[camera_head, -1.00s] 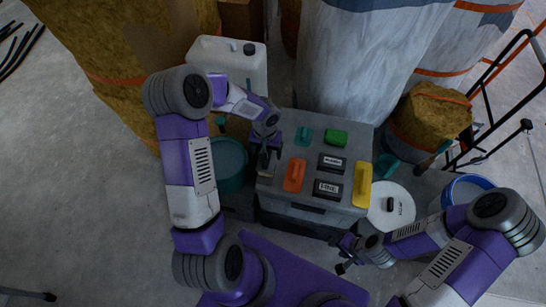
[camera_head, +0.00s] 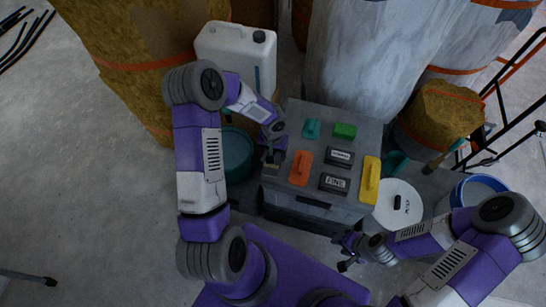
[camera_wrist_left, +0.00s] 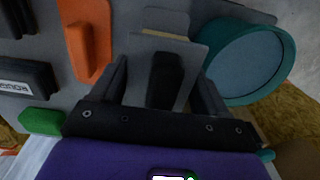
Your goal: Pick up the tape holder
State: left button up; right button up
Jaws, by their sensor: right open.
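A grey flat plate with a black grip (camera_wrist_left: 165,80) lies at the left edge of the grey box top in the left wrist view. It may be the tape holder, but I cannot tell for sure. My left gripper (camera_wrist_left: 160,90) is open, with one finger on each side of the black grip and gaps showing. In the head view my left gripper (camera_head: 272,150) is over the box's left edge and mostly hides the plate. My right gripper (camera_head: 348,250) is open and empty, off the box's front right corner.
The grey box (camera_head: 290,203) also carries an orange tool (camera_head: 301,168), a yellow tool (camera_head: 370,180), a teal tool (camera_head: 312,129), a green block (camera_head: 345,131) and two black labelled blocks. A teal bucket (camera_head: 236,155) stands left, a white lid (camera_head: 398,205) right.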

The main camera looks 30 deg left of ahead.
pick_arm(q)
jog(key=c, duration=0.5)
jog(key=shift+r, duration=0.1)
notch_tip(320, 180, up, 10)
jog(key=p, duration=0.3)
